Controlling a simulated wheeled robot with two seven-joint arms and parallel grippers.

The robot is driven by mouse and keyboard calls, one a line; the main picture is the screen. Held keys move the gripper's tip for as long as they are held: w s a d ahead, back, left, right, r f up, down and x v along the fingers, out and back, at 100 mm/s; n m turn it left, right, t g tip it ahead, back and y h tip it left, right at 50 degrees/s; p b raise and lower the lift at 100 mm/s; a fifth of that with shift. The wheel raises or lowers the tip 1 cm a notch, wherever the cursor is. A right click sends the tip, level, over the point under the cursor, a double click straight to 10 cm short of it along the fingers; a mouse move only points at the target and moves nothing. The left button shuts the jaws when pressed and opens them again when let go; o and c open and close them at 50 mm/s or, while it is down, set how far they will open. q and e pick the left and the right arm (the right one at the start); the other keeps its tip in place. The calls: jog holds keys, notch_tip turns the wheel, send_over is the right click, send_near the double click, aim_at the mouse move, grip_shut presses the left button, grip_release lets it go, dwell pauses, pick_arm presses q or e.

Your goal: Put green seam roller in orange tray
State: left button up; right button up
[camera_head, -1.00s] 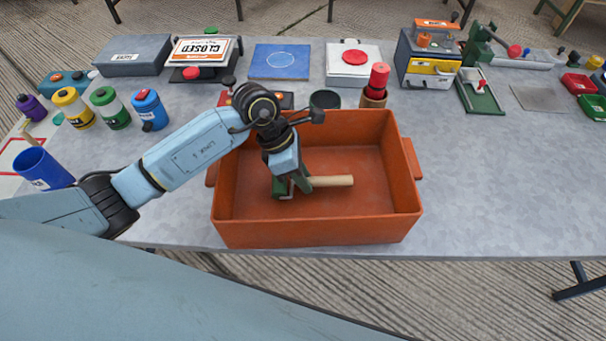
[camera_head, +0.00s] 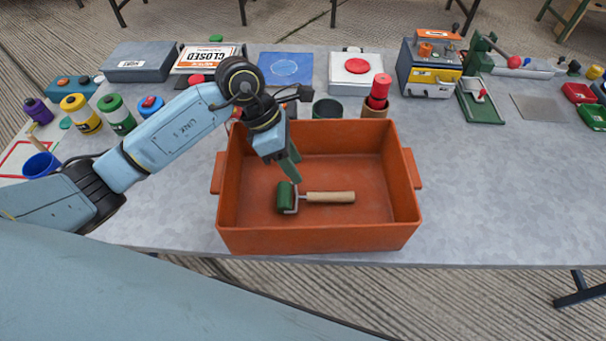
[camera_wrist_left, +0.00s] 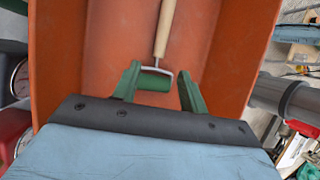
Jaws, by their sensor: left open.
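The green seam roller (camera_head: 287,197) lies on the floor of the orange tray (camera_head: 318,238), its wooden handle pointing right in the head view. My left gripper (camera_head: 292,168) is open above the roller, inside the tray's outline, and apart from it. In the left wrist view the roller (camera_wrist_left: 155,80) shows between and beyond the two green fingers of the open gripper (camera_wrist_left: 158,88), with the handle running away toward the top. The orange tray (camera_wrist_left: 62,50) fills much of that view. My right gripper is not in view.
The tray stands at the front edge of a grey table (camera_head: 500,200). Behind it are a dark cup (camera_head: 327,109) and a red cylinder (camera_head: 379,88). Coloured bottles (camera_head: 80,113) stand at left, with a blue cup (camera_head: 41,165).

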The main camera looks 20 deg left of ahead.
pick_arm(q)
jog(key=v, duration=0.5)
jog(key=shift+a+r, duration=0.1)
jog(key=shift+r, duration=0.25)
